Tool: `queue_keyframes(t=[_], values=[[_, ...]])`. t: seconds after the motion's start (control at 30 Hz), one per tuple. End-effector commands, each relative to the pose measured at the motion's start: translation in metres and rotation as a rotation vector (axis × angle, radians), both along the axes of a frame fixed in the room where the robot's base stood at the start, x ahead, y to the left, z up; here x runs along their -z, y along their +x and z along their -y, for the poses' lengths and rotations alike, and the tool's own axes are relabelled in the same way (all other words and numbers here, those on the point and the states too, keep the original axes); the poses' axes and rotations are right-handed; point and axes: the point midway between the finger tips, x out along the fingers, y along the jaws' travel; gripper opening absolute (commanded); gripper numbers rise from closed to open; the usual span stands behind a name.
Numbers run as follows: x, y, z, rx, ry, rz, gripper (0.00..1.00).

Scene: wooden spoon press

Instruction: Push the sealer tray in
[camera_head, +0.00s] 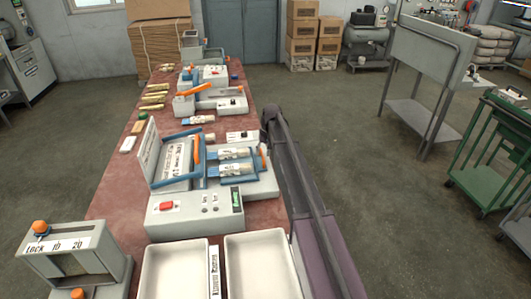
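The sealer (195,222) is a light-grey machine on the table, with a red button, a small green display and an orange handle (197,150) on its blue frame. Its raised white plate (149,155) stands at the left. The blue-edged sealer tray (207,183) sits at the right side of the machine, bearing two pale labelled packets (236,168). A small orange knob (262,157) is at the tray's right end. My dark arm runs along the table's right edge, just right of the tray, apart from it as far as I can tell. My gripper's fingers cannot be made out.
Two white bins (262,265) stand in front of the sealer. A grey fixture with orange knobs (75,255) is at the front left. More machines (212,98) stand farther back on the red table (112,190). A green cart (490,150) is at the right; the floor between is clear.

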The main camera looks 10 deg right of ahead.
Motion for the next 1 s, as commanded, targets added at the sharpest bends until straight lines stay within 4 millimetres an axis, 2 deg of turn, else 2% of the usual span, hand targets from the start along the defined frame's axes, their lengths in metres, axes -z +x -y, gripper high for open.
queue_keyframes(t=[0.03,0.1,0.13,0.4,0.73,1.0], values=[[0.0,0.0,0.0,0.0,0.0,0.0,0.27],[0.0,0.0,0.0,0.0,0.0,0.0,0.07],[0.0,0.0,0.0,0.0,0.0,0.0,0.0],[0.0,0.0,-0.003,-0.001,0.0,-0.001,0.0],[0.0,0.0,-0.046,-0.003,0.0,0.0,0.0],[0.0,0.0,-0.055,-0.001,0.002,-0.001,0.0]])
